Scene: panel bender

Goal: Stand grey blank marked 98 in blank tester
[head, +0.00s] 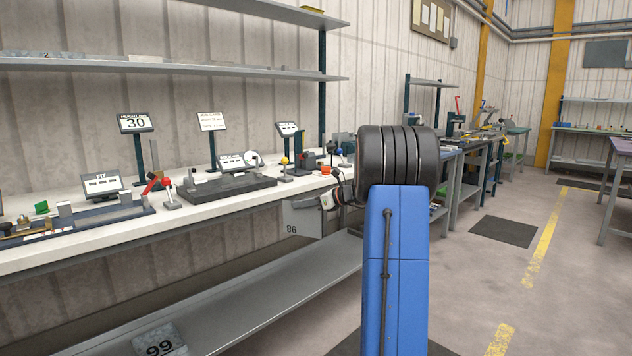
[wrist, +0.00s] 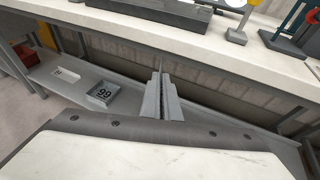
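My gripper (head: 328,200) is shut on a thin grey blank (head: 299,220), held in front of the bench edge. Its marking reads like 86 in the head view, as 98 would upside down. In the wrist view the blank (wrist: 161,66) shows nearly edge-on between my fingers (wrist: 161,100). No label names the blank tester. A dark slab with a small display (head: 225,189) stands on the bench, and a station with a FIT screen (head: 102,185) stands left of it. I cannot tell which is the tester.
The white bench top (head: 185,215) carries several stations, signs and coloured-knob levers. Upper shelves (head: 150,66) overhang the bench.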

